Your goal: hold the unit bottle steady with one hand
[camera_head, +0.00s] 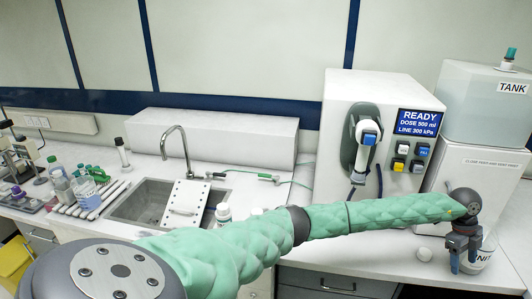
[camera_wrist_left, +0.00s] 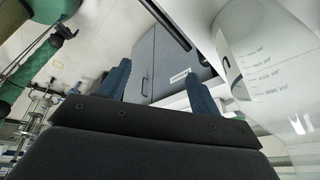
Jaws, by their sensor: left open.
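The unit bottle (camera_head: 487,257) is a pale bottle with a partly readable label, on the counter at the far right below the tank. My left gripper (camera_head: 464,262) is in front of it and hides its left side and top. A clear graduated vessel, apparently this bottle (camera_wrist_left: 262,62), fills the right of the left wrist view. It is beside the left fingers (camera_wrist_left: 157,75), which are apart with nothing between them. I cannot tell whether a finger touches the bottle. My right gripper is not in view.
A small white round cap (camera_head: 424,254) lies left of the gripper. The dispenser (camera_head: 339,110) reads READY, and the tank (camera_head: 478,105) stands right of it. A sink (camera_head: 150,200) and a rack with bottles (camera_head: 85,190) are at left. My left arm crosses the counter front.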

